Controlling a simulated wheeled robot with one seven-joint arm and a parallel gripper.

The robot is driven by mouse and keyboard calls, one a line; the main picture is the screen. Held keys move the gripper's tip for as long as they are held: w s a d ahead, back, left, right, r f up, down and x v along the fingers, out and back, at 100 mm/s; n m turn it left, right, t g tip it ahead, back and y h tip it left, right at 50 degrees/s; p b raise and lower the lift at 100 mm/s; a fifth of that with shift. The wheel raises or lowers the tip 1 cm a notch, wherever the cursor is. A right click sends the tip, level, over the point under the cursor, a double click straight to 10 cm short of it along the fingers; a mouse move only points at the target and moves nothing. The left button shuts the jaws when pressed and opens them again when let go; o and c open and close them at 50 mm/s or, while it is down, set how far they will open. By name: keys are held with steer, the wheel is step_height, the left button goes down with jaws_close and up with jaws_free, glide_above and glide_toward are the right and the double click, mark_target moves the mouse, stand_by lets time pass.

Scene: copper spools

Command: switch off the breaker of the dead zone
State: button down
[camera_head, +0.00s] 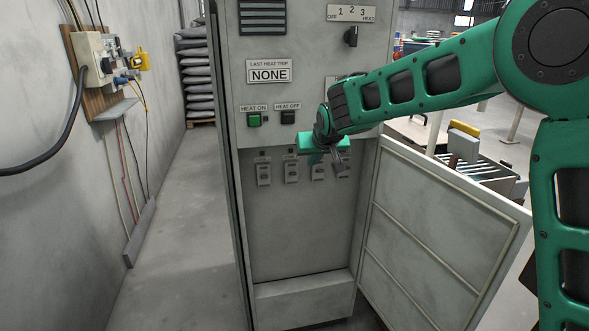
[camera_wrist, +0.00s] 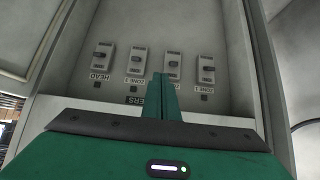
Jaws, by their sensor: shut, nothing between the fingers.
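In the head view, a row of small grey breakers, one at the left end (camera_head: 264,173), sits inside the open grey cabinet. My gripper (camera_head: 338,160) is in front of the row's right part and partly covers it. In the wrist view the labels appear upside down: a breaker labelled HEAD (camera_wrist: 103,58) is at the left, then zone breakers (camera_wrist: 139,62), (camera_wrist: 174,66) and (camera_wrist: 207,69) to its right. My shut, empty fingers (camera_wrist: 163,80) appear between the two middle breakers; contact cannot be told.
Above are a plate reading LAST HEAT TRIP NONE (camera_head: 269,71), a green HEAT ON button (camera_head: 254,119), a dark HEAT OFF button (camera_head: 288,117) and a rotary selector (camera_head: 351,37). The open cabinet door (camera_head: 440,235) stands at the right. The floor (camera_head: 190,240) left of the cabinet is clear.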

mark_target(292, 174)
steer(key=shift+t, duration=0.3)
steer(key=a, duration=0.1)
steer(key=w+a, duration=0.1)
steer(key=a, duration=0.1)
steer(key=w+a, duration=0.1)
steer(key=shift+a+f, duration=0.15)
steer(key=shift+a, duration=0.15)
steer(key=x, duration=1)
